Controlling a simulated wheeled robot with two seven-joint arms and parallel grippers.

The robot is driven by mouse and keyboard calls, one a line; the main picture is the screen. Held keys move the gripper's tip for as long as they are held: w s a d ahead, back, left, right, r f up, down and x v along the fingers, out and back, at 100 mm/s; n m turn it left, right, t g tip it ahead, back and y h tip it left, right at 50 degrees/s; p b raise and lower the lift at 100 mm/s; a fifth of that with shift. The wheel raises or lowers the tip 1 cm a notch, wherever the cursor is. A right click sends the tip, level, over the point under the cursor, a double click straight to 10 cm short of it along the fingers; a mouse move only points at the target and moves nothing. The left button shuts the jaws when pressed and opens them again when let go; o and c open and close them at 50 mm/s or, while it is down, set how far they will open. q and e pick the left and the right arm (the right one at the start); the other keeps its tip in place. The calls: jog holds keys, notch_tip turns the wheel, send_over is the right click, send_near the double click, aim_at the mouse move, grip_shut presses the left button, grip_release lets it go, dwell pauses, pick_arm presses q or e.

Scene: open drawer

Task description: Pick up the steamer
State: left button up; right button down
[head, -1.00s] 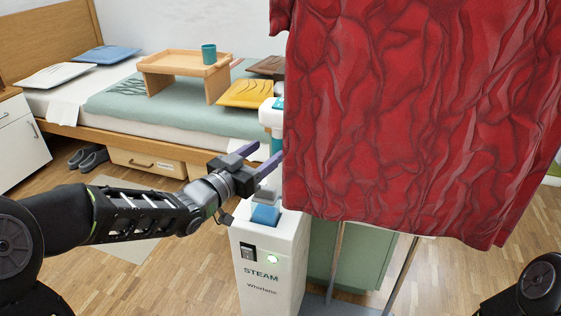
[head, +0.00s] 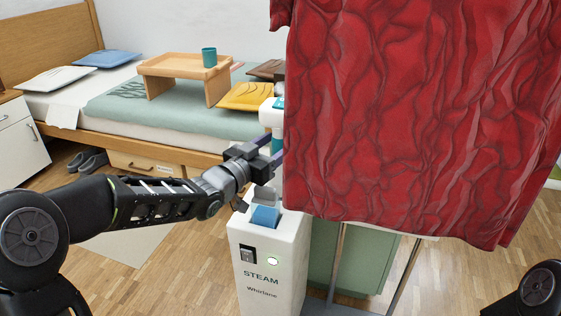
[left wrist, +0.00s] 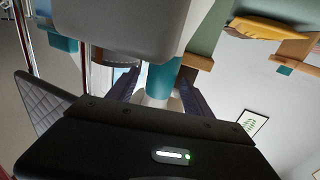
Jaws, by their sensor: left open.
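The steamer (head: 271,118), a white head with a teal handle, stands upright beside the left edge of the red garment, above the white STEAM base unit (head: 266,262). My left gripper (head: 276,150) is open at the height of the handle, its fingertips partly hidden by the garment's edge. In the left wrist view, the steamer's teal handle (left wrist: 161,76) shows between the two spread fingers. I cannot tell whether either finger touches it. My right gripper is out of view.
The wrinkled red garment (head: 420,110) hangs close on the right, over metal poles. A bed (head: 185,125) with a wooden tray table (head: 185,66), a teal cup (head: 209,57) and pillows stands behind. Open floor (head: 190,275) lies left of the base unit.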

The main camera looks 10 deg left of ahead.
pick_arm(q)
jog(key=shift+c, duration=0.6)
grip_shut()
dwell(0.8)
jog(key=shift+r, duration=0.1)
